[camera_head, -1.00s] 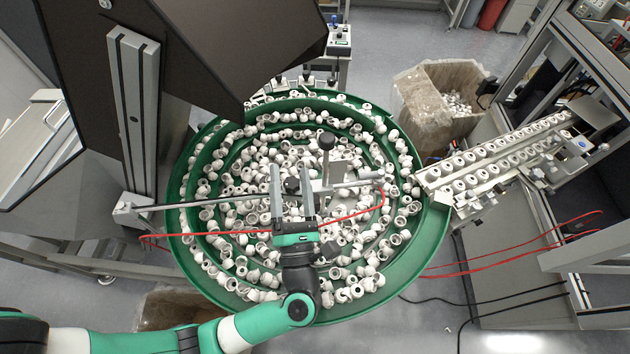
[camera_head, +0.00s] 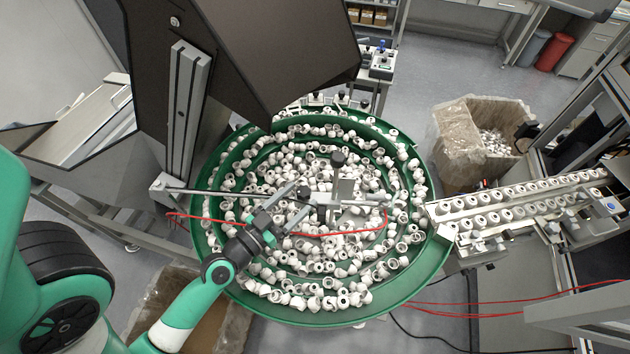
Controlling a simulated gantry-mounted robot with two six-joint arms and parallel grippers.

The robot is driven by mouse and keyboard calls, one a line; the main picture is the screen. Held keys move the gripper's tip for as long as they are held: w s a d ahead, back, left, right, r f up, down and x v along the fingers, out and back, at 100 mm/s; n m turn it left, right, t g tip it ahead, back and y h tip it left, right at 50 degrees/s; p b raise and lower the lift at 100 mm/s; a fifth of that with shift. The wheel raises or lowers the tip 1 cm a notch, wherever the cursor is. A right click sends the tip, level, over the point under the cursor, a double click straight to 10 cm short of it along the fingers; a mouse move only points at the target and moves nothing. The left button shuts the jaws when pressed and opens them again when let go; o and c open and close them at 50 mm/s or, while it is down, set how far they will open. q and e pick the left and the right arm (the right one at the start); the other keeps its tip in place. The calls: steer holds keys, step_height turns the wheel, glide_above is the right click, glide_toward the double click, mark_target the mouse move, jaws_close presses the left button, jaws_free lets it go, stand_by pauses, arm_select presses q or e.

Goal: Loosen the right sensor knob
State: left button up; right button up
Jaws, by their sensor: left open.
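Two dark knobs sit on the sensor bracket over the bowl. The right knob (camera_head: 338,159) stands upright on top of the metal bracket (camera_head: 346,188). The lower-left knob (camera_head: 304,192) is on the rod, partly crowded by my fingers. My left gripper (camera_head: 299,202) comes in from the lower left, tilted, with its two fingers apart and nothing between them that I can make out. Its tips are close to the lower-left knob and apart from the right knob; whether they touch the lower-left one I cannot tell. My right gripper is not in view.
The green bowl (camera_head: 431,270) is full of white caps. A metal rod (camera_head: 225,194) and a red cable (camera_head: 340,231) cross over it. A dark hopper (camera_head: 290,45) overhangs the back left. A rail of caps (camera_head: 520,200) leads right, below a lined box (camera_head: 455,150).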

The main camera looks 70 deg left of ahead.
mark_target(308, 187)
arm_select(q)
steer(key=p+x, duration=0.2)
steer(key=x, duration=0.3)
steer(key=shift+w+a+r, duration=0.15)
steer(key=shift+w, duration=0.2)
jaws_close()
steer(key=y+p, duration=0.1)
steer(key=p, duration=0.2)
steer(key=n+g+p, duration=0.1)
steer(key=p, duration=0.3)
steer(key=shift+a+r+n+y, duration=0.2)
steer(key=shift+n+y, duration=0.1)
steer(key=shift+y, duration=0.1)
steer(key=shift+p, duration=0.4)
steer(key=shift+f, duration=0.15)
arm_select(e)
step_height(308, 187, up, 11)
